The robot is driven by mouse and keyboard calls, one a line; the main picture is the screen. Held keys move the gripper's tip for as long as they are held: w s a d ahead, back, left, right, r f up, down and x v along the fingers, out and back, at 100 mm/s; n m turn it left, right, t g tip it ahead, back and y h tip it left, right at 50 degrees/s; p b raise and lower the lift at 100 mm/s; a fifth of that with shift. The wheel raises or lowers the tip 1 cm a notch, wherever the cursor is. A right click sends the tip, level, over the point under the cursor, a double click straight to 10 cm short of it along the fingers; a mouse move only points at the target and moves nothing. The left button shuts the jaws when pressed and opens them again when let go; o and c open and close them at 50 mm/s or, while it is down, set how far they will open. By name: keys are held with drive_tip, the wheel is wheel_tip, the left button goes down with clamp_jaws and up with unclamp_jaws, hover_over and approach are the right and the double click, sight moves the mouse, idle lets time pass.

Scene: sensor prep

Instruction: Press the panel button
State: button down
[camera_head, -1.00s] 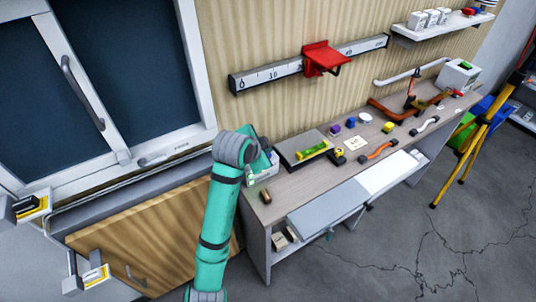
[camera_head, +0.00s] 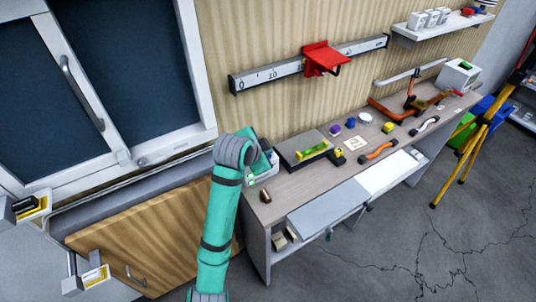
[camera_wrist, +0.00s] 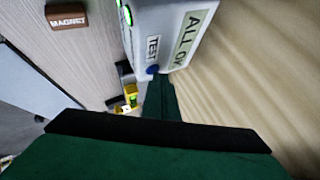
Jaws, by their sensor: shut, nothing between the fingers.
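In the wrist view, the panel is a pale box (camera_wrist: 170,30) with labels reading TEST and ALL OK and a lit green lamp. Its blue button (camera_wrist: 152,69) sits at the edge below the TEST label. My gripper (camera_wrist: 160,84) is shut and empty, with its dark green fingers pointing at the button. The fingertips are at or very close to the button; I cannot tell whether they touch it. In the head view, a small part of the pale box (camera_head: 268,174) shows beside my arm's end, which hides most of it and the button.
A brown block labelled MAGNET (camera_wrist: 66,16) lies on the workbench near the panel. The workbench (camera_head: 300,188) holds a yellow-green level (camera_head: 312,151), a tape measure and several tools. A ruled rail (camera_head: 270,76) with a red bracket (camera_head: 323,60) is on the wall above.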

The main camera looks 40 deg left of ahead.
drive_tip(key=shift+r, duration=0.8)
drive_tip(key=shift+s, duration=0.15)
drive_tip(key=shift+r, duration=2.5)
